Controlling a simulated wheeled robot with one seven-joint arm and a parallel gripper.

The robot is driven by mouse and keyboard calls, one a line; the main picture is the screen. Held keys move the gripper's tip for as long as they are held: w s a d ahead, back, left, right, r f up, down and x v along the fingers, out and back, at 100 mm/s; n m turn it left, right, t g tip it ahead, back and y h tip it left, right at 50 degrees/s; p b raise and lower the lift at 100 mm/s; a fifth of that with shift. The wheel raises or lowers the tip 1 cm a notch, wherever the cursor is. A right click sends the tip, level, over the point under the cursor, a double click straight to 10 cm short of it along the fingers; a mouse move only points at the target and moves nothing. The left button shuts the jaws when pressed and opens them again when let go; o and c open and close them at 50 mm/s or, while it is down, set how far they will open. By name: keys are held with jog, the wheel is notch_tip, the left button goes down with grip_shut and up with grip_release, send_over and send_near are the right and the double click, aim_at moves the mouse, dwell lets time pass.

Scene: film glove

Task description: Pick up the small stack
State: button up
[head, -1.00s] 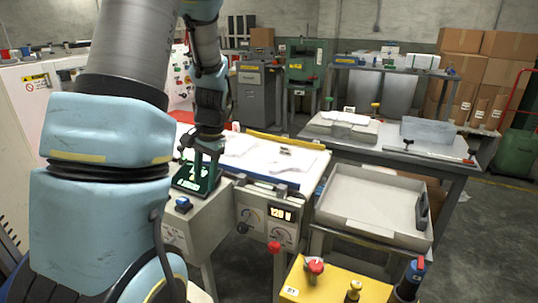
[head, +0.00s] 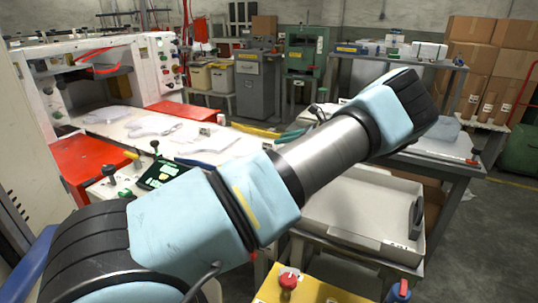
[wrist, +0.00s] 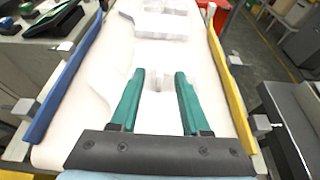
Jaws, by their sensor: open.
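My gripper (wrist: 159,75) is open in the wrist view, with its two green fingers apart over a white work surface (wrist: 75,100). A small pale piece (wrist: 164,82) shows between the fingertips; whether it is the small stack, I cannot tell. A larger pale, layered stack (wrist: 160,27) lies beyond the fingertips. In the head view, thin white stacks (head: 152,125) and (head: 208,141) lie on the white table. My arm crosses the head view and hides part of the table's right side. I cannot make out my gripper clearly there.
A blue rail (wrist: 62,75) and a yellow rail (wrist: 230,80) edge the work surface. In the head view, a white machine (head: 160,55) stands at left, beside red panels (head: 85,165). A grey tray (head: 355,240) sits at right, partly behind my arm.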

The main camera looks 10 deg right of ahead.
jog(key=x, duration=0.4)
jog(key=shift+p, duration=0.35)
jog(key=shift+f+p+x, duration=0.2)
jog(key=shift+p+x, duration=0.35)
jog(key=shift+x, duration=0.9)
jog(key=shift+f+p+x, duration=0.2)
jog(key=shift+p+x, duration=0.3)
jog(key=shift+x, duration=1)
jog(key=shift+d, duration=0.25)
jog(key=shift+c, duration=0.3)
grip_shut()
